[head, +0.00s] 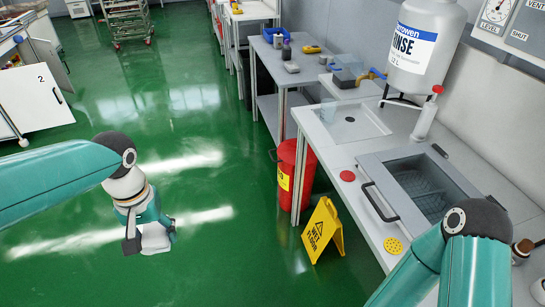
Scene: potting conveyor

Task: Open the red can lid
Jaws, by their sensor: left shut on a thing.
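The red can (285,178) stands on the green floor against the left side of the sink bench. It has a yellow label (284,181) and a dark handle at its upper left. Its red lid (289,149) appears down on the can, and the bench hides part of its right side. My left gripper (152,240) is well to the left of the can, over open floor. It is shut on a white thing (156,237), whose kind I cannot tell. My right arm shows at the lower right, but its gripper is out of view.
A yellow wet floor sign (323,230) stands in front of the can, close to the bench. The floor between my left gripper and the can is clear.

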